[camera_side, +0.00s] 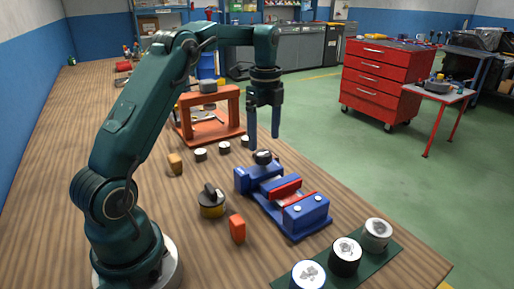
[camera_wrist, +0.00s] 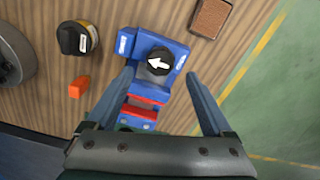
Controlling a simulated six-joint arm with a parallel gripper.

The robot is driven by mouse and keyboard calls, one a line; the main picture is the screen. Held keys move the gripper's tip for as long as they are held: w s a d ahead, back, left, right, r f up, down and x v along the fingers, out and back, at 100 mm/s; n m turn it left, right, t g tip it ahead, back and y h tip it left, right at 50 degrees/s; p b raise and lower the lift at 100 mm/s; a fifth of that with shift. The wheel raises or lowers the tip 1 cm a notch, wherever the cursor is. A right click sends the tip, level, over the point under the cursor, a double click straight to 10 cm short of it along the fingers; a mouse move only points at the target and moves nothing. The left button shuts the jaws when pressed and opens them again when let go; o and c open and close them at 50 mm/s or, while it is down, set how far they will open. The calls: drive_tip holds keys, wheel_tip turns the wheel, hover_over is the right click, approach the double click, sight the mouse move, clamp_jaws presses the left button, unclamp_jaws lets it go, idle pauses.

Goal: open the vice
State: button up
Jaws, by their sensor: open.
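The blue vice (camera_side: 305,215) with red jaw faces lies on the wooden bench, right of centre in the side view. A black knob (camera_side: 263,157) tops its far end. In the wrist view the vice (camera_wrist: 172,48) is upper centre, and its knob (camera_wrist: 159,61) carries a white arrow pointing to the lower left. Red jaw pads (camera_wrist: 142,106) show below the knob, with a gap between them. My gripper (camera_side: 264,134) is above the knob end, pointing down, open and empty. In the wrist view its fingers stand either side of the vice, apart from it.
A yellow-and-black round object with a knob (camera_side: 211,203) and an orange block (camera_side: 237,228) stand left of the vice. Several tins sit on a green mat (camera_side: 385,262) in front. An orange frame (camera_side: 212,138) stands behind. The bench's right edge is close.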

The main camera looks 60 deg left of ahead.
sight(264, 153)
drive_tip(key=shift+f, duration=2.2)
clamp_jaws()
